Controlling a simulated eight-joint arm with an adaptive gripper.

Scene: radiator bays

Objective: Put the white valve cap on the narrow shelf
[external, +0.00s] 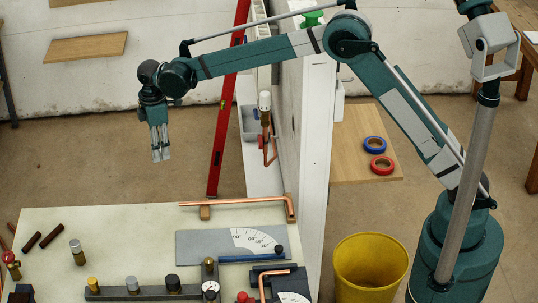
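A larger white head (264,101) sits on a copper-coloured valve by the partition. The narrow shelf (262,181) seems to be the pale strip along the partition's left side. My gripper (161,156) hangs pointing down, well above and behind the bench, away from these things. Nothing shows between its fingers; their gap is unclear.
The dark rail (110,293) also carries yellow and black caps. A copper pipe (236,203) and grey angle plate (205,247) lie on the bench. A red level (220,135) leans near the shelf. A grey bin (249,122) and white partition (316,150) stand close by.

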